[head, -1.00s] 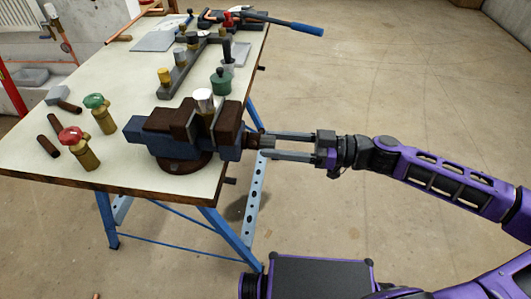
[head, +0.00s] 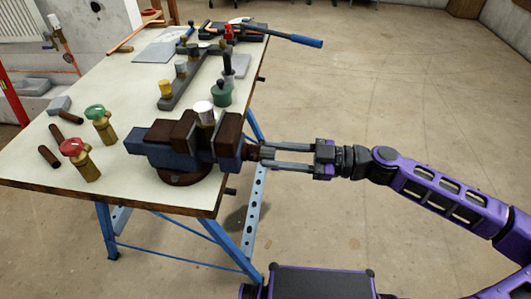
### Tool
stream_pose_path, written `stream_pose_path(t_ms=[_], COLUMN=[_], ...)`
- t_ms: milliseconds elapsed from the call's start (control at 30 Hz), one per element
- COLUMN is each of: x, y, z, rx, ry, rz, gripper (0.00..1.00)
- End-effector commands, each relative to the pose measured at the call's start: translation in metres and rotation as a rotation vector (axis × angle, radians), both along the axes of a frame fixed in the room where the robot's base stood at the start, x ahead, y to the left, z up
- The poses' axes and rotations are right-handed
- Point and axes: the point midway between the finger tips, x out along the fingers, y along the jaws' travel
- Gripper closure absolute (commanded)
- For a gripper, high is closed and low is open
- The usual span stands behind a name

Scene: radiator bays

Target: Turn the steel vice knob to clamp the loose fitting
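A blue and brown bench vice (head: 178,158) stands on a round base at the near right corner of the pale worktable. A fitting with a white, round top (head: 205,112) stands upright between its brown jaws; its lower part is hidden. The vice knob (head: 267,153) sticks out at the right end of the vice, past the table edge. My gripper (head: 272,156) reaches in from the right, level with the knob. Its two long grey fingers lie on either side of the knob; whether both touch it is too small to tell.
Two brass valves with a red wheel (head: 73,148) and a green wheel (head: 96,112) stand left of the vice. A grey rail (head: 185,85) with fittings and a green pot (head: 221,92) are behind it. The worktable (head: 60,175) has blue legs. The floor to the right is clear.

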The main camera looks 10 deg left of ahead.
Motion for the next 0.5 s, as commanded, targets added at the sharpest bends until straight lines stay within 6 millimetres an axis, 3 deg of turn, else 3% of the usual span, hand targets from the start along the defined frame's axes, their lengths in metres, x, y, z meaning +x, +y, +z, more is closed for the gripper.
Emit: stream_pose_path(t_ms=[33, 133, 500], x=[-0.0004, -0.0004, -0.0006], y=[0.0, 0.0, 0.0001], z=[-0.0002, -0.0002, 0.0009], rx=[0.0, 0.0, 0.0], ry=[0.0, 0.001, 0.017], rz=[0.001, 0.001, 0.002], gripper=[0.82, 1.0, 1.0])
